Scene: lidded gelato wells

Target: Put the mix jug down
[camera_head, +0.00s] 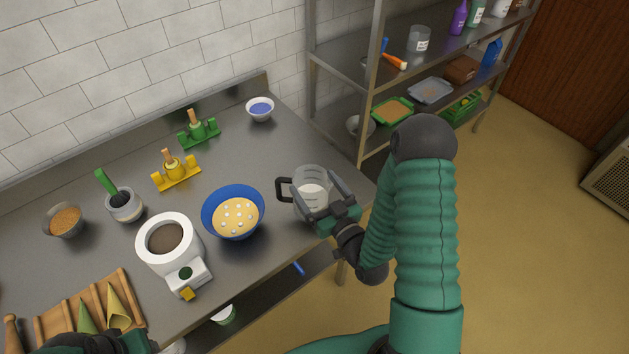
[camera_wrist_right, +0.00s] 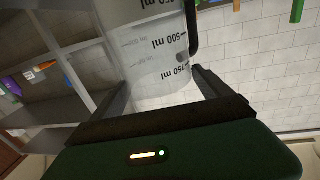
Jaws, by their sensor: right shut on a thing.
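The mix jug (camera_head: 311,180) is a clear measuring jug with a dark handle on its left and pale content inside. It looks upright at the right end of the steel counter; I cannot tell whether its base touches the top. My right gripper (camera_head: 322,196) is shut on the jug's body from the front right. In the right wrist view the jug (camera_wrist_right: 155,45), with its ml marks, sits between the dark fingers of the gripper (camera_wrist_right: 165,95). My left gripper (camera_head: 100,343) is partly cut off at the bottom left edge, and its jaws cannot be made out.
A blue bowl (camera_head: 213,222) of yellow mix with white bits stands left of the jug. A white machine (camera_head: 188,268) is further left. Behind are yellow and green stands and a small bowl (camera_head: 260,115). The steel counter (camera_head: 285,150) is bare behind the jug. A shelf rack (camera_head: 376,75) stands beyond.

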